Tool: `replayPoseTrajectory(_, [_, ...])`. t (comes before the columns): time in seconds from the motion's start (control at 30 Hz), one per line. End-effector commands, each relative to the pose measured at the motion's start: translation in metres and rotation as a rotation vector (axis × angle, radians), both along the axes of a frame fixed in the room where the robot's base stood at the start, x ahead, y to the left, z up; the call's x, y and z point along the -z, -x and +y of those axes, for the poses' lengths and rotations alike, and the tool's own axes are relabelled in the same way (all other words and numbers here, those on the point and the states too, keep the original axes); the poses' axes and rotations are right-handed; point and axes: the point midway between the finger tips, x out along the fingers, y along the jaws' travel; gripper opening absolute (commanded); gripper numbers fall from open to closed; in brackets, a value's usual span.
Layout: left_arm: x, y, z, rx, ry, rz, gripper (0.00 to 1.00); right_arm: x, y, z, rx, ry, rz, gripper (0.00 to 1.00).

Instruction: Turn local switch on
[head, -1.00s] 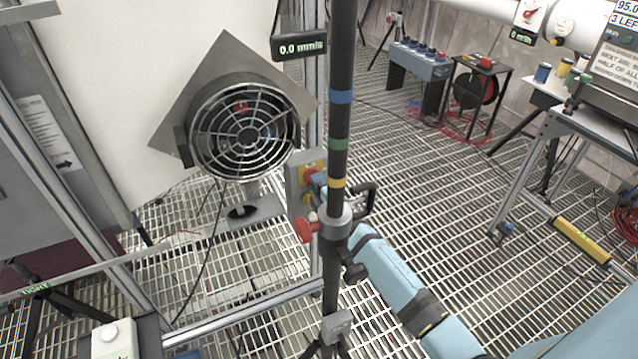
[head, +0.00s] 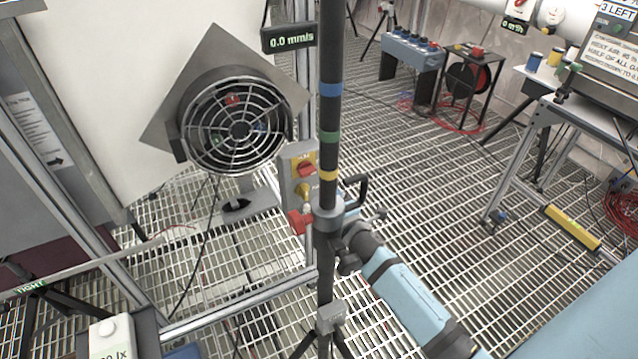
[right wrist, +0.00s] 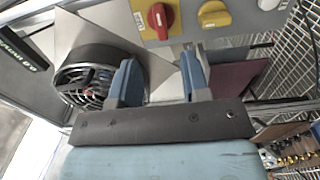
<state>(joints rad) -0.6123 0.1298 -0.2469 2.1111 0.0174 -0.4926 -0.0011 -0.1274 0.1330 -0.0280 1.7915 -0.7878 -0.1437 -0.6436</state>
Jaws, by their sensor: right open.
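The switch is a red rotary knob (head: 306,170) on a yellow plate, on a grey panel (head: 285,175) partly hidden behind the dark pole. In the right wrist view the red knob (right wrist: 159,20) is at the top, its grip running roughly up and down. My right gripper (right wrist: 160,82) is open and empty, its two blue fingers apart, below the knob in that view and not touching it. In the head view my blue right arm reaches up from the lower right, and the fingers are not clear there. My left gripper is not in view.
A yellow knob (right wrist: 214,14) sits beside the red one. A caged fan (head: 238,128) stands left of the panel, below a display (head: 290,38) reading 0.0 mm/s. Grating floor (head: 440,200) lies open to the right.

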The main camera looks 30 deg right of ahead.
Motion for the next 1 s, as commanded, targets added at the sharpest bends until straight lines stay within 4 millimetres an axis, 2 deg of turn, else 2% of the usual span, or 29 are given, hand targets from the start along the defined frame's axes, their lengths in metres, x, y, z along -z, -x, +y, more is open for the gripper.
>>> replayPoseTrajectory(0.1, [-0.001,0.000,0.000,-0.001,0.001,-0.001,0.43,0.001,0.022,0.001,0.001,-0.001,0.002,0.43])
replayPoseTrajectory(0.3, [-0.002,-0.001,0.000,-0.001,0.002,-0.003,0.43,0.000,0.040,0.002,0.001,-0.002,0.000,0.43])
replayPoseTrajectory(1.0, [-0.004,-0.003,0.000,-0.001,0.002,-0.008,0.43,0.000,0.042,0.002,0.000,-0.001,0.000,0.43])
